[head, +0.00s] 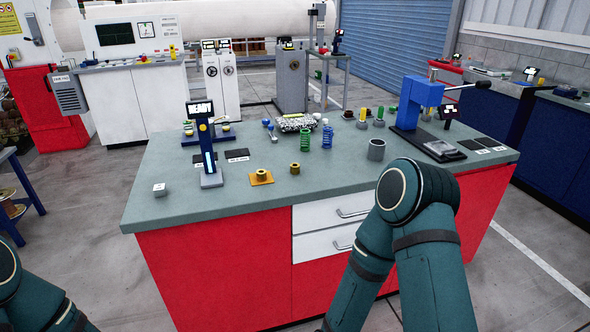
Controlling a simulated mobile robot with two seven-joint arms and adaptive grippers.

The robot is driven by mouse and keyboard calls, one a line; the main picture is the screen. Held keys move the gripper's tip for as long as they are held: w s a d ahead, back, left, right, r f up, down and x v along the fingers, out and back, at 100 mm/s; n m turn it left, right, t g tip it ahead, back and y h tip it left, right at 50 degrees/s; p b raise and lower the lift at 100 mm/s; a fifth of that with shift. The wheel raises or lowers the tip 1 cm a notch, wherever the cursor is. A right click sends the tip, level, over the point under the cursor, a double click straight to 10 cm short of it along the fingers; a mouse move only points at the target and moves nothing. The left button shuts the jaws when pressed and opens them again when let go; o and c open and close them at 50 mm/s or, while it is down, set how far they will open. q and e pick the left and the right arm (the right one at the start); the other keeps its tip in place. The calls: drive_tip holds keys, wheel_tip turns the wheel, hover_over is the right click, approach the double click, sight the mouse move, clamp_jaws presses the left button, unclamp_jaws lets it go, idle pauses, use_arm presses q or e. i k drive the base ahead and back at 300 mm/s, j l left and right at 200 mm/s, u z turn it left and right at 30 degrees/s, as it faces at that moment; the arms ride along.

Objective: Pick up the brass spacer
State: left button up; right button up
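Two small brass-coloured pieces are near the front middle of the grey workbench top (190,206). One short brass cylinder (295,169) stands directly on the bench. The other brass piece (262,175) sits on a flat orange-yellow plate (254,182) just left of it. I cannot tell from this view which of them is called the spacer. Both are uncovered and nothing touches them from above. Neither of my grippers is in view; only my teal arm links show, at the lower left and in front of the bench at right.
A blue stand with a READY display (201,112) rises left of the brass pieces. A green spring (305,140), a blue spring (328,139) and a grey cup (376,150) stand behind and right. A blue press (415,103) is farther right. The front left bench top is mostly clear.

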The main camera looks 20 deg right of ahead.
sight(294, 167)
drive_tip(key=i, duration=0.65)
drive_tip(key=i+z, duration=0.15)
drive_tip(key=z, duration=0.2)
drive_tip(key=i+z, duration=0.15)
drive_tip(key=z, duration=0.2)
drive_tip(key=i+j+z, duration=0.15)
drive_tip(key=z, duration=0.2)
